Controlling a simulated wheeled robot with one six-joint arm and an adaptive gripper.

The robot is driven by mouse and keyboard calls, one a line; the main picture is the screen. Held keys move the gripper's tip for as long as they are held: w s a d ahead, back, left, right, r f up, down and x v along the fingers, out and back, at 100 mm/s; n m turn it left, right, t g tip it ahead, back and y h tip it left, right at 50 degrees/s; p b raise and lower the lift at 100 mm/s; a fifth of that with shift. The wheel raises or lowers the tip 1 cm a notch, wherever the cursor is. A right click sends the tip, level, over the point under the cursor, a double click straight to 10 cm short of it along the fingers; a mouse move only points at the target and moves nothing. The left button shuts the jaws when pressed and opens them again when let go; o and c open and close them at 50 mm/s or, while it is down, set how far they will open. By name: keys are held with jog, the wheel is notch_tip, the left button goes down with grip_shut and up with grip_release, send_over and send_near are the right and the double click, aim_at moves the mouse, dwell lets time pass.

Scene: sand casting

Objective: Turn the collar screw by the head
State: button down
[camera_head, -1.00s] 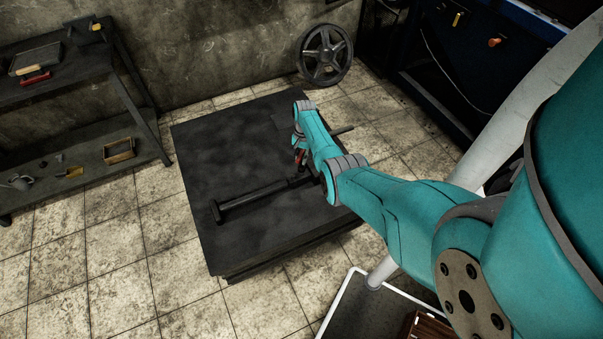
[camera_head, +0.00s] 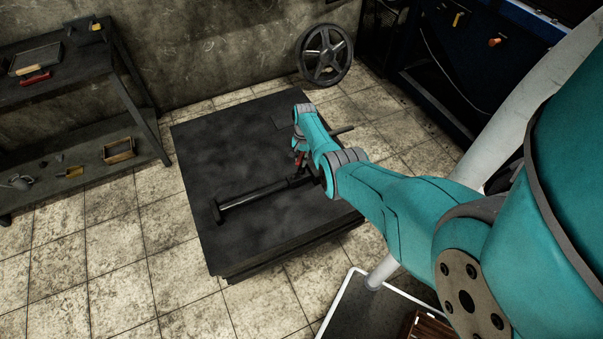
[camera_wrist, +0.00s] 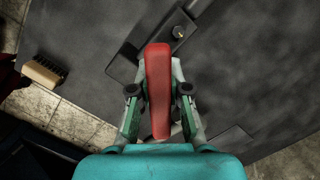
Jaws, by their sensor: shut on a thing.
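My gripper (camera_wrist: 159,95) is shut on a red, long, rounded piece (camera_wrist: 158,75), which lies lengthwise between the fingers. I cannot tell whether this is the collar screw's head or a separate handle. A little red also shows below my wrist in the head view (camera_head: 299,157). Beyond the piece, a small brass-coloured dot (camera_wrist: 178,32) sits on a dark block or collar. In the head view, a long black bar (camera_head: 255,194) with a crosspiece at its left end runs under my gripper. Its right end and the fingertips' contact are hidden by my arm.
The bar lies on a dark, low table (camera_head: 215,145) with free room at its left. A brush (camera_wrist: 43,70) shows at the left in the wrist view. A shelf (camera_head: 60,80) with tools stands at the left, and a spoked wheel (camera_head: 325,55) leans on the wall.

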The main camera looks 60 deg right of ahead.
jog(key=shift+f, duration=0.8)
jog(key=m, duration=0.5)
jog(key=shift+t, duration=0.4)
jog(key=m, duration=0.5)
jog(key=shift+w+t, duration=0.1)
jog(key=shift+t, duration=0.2)
jog(key=m+h, duration=0.1)
jog(key=m, duration=0.4)
jog(key=shift+w+d+m, duration=0.1)
jog(key=shift+m, duration=0.3)
jog(key=m+h, duration=0.1)
jog(key=m, duration=0.5)
jog(key=shift+d+t, duration=0.1)
jog(key=shift+t, duration=0.2)
jog(key=shift+n, duration=1.2)
